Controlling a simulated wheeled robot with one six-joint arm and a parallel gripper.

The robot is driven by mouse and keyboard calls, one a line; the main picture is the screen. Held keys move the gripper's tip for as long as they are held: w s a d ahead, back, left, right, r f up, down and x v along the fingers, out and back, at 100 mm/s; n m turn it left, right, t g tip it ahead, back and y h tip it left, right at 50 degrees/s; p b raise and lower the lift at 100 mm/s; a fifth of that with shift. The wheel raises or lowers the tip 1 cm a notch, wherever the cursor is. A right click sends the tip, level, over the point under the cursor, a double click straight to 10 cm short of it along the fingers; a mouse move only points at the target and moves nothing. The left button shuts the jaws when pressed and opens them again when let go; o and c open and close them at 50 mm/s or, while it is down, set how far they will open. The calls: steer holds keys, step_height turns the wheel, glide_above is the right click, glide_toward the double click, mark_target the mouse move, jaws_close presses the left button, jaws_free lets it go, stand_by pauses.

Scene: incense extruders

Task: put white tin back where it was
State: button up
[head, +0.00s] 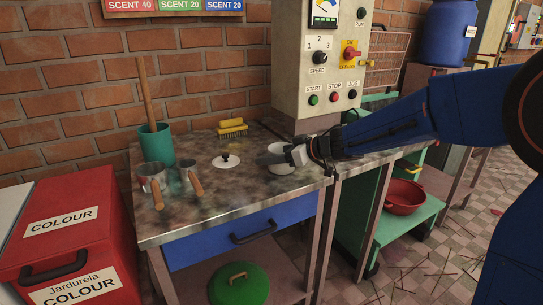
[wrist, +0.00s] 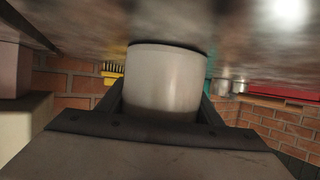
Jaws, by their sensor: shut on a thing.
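The white tin (head: 283,169) is at the right part of the worktop, near the foot of the grey control box, and looks upright. My gripper (head: 272,158) comes in from the right and is shut on the tin, partly covering it in the head view. In the upside-down wrist view, the tin (wrist: 165,82) sits between the two fingers, its base at or very close to the worktop; I cannot tell if it touches. A white lid with a black knob (head: 226,161) lies on the worktop left of the tin.
A yellow brush (head: 232,128) lies behind the lid. The grey control box (head: 315,85) rises behind my gripper. The worktop's (head: 235,205) front middle is clear.

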steer(key=o, duration=1.2)
steer(key=shift+f, duration=0.1)
steer(key=v, duration=1.2)
